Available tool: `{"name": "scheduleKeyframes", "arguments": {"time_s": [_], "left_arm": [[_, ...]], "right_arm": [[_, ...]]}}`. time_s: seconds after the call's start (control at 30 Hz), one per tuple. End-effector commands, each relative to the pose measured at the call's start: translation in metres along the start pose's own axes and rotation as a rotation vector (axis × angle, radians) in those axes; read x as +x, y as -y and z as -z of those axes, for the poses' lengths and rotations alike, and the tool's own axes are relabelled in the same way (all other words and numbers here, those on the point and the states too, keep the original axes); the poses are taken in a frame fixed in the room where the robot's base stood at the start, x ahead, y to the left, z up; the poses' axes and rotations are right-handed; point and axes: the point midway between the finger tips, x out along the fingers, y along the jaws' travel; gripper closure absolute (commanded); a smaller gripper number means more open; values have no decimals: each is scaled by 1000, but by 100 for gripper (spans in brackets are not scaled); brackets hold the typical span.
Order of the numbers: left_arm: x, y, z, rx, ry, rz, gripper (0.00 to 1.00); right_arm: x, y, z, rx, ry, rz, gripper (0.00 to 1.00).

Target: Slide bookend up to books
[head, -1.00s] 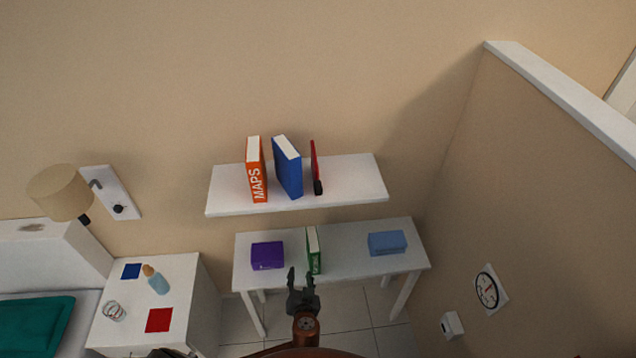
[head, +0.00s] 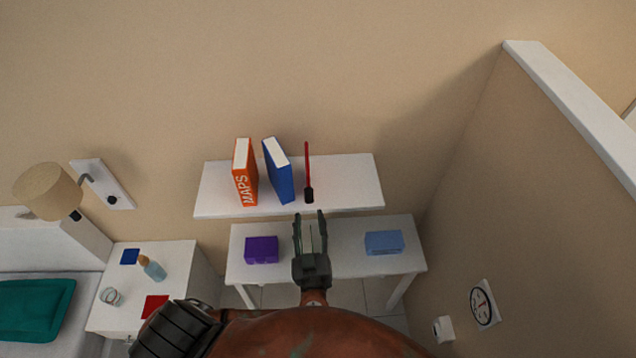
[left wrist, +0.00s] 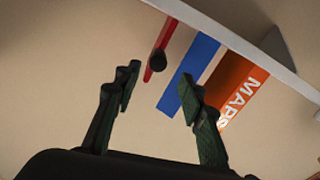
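The bookend is thin and red with a black knob (head: 308,178), standing on the white wall shelf (head: 345,190). A blue book (head: 279,172) stands left of it with a gap between, leaning slightly. An orange MAPS book (head: 245,175) stands further left. My left gripper (head: 309,214) is open and empty, in front of the shelf's front edge and below the bookend in the picture. In the left wrist view the bookend (left wrist: 160,52), blue book (left wrist: 190,73) and MAPS book (left wrist: 232,87) show beyond the open fingers (left wrist: 158,85). My right gripper is not in view.
A desk (head: 350,262) stands below the shelf with a purple box (head: 261,250) and a light blue box (head: 384,242). My gripper mostly hides the green book there. The shelf is clear right of the bookend. A partition wall (head: 480,200) stands at right.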

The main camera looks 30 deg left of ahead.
Motion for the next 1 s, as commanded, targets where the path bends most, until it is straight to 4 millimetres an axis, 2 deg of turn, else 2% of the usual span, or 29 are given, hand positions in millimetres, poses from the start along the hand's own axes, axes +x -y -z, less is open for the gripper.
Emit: {"name": "scheduleKeyframes", "arguments": {"time_s": [0.17, 0.4, 0.5, 0.63, 0.83, 1.0], "left_arm": [[10, 0, 4, -4, -4, -1, 63], [48, -2, 6, -1, -5, -4, 63], [62, -2, 5, -1, -4, -3, 63], [73, -1, 3, -2, -2, -2, 63], [77, 0, 1, -4, -1, 0, 63], [77, 0, 1, -4, -1, 0, 64]], "right_arm": [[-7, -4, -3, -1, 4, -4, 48], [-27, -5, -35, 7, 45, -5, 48], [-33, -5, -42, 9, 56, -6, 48], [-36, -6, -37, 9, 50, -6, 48], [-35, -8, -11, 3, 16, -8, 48], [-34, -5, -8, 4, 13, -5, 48]]}}
